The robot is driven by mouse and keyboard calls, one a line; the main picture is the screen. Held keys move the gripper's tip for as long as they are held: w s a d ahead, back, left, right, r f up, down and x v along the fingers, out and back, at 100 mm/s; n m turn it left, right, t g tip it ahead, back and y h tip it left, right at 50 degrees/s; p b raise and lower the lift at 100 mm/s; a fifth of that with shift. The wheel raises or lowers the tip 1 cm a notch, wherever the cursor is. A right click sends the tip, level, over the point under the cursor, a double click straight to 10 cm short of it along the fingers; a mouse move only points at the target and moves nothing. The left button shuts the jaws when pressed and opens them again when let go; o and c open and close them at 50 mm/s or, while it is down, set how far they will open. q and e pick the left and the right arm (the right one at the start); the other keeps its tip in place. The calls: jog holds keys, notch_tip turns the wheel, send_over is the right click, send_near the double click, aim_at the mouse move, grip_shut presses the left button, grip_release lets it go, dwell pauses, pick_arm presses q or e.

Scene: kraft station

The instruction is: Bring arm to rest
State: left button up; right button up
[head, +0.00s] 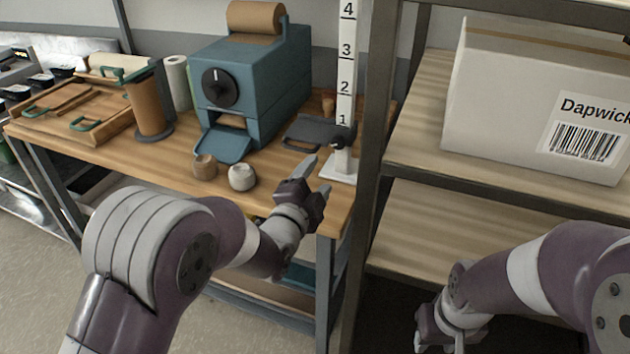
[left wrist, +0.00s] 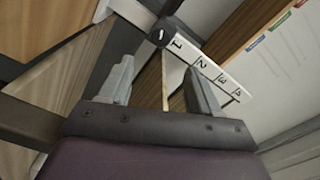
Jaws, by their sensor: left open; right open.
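My left gripper (head: 318,175) is open and empty near the right front corner of the wooden workbench (head: 285,170). Its two fingers point toward the white numbered post (head: 346,90). In the left wrist view the open fingers (left wrist: 158,85) show apart, with the numbered post (left wrist: 205,68) beyond them. My right gripper (head: 450,330) hangs low in front of the shelf at the bottom of the head view. Its fingertips are cut off by the frame or hidden.
A teal machine (head: 255,85) with a brown paper roll stands on the bench. A dark flat tray (head: 315,132) sits beside the post. A shelf with a large white box (head: 500,95) stands right.

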dwell(0.4)
pick_arm(q)
jog(key=s+a+f+n+g+y+p, duration=0.2)
jog(key=s+a+f+n+g+y, duration=0.15)
jog(key=s+f+n+g, duration=0.6)
jog(key=s+a+r+n+g+y+p, duration=0.1)
jog(key=s+a+r+n+g+p, duration=0.2)
jog(key=s, duration=0.5)
jog(key=s+a+r+n+g+y+p, duration=0.1)
jog(key=s+a+r+n+g+p, duration=0.2)
jog(key=s+a, duration=0.5)
jog(key=shift+r+n+p, duration=0.15)
jog(key=shift+n+p, duration=0.3)
jog(key=shift+p, duration=0.5)
